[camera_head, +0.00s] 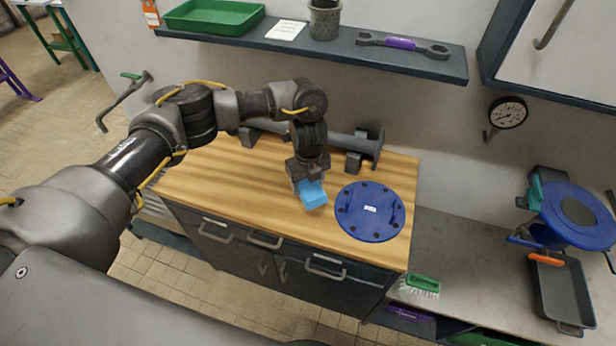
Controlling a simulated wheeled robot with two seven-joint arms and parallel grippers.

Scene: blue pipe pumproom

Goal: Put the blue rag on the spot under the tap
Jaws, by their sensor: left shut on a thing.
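The blue rag (313,197) is a small light-blue folded piece at the tips of my left gripper (308,184). The gripper points down and is shut on the rag, over the wooden worktop (235,185) and left of a round blue flange. I cannot tell whether the rag touches the wood. A grey tap (122,102) with a green handle sticks out from the wall at the left, behind my left arm. My arm hides part of the area below the tap, and I cannot make out a marked spot there. My right gripper is not in view.
The blue flange cover (370,212) lies on the worktop. A grey pipe piece (345,143) lies along the back. A shelf (330,48) above holds a green tray (213,17), a cup and a wrench. A lower grey counter (470,265) at right holds a brush (421,286) and a black pan (563,292).

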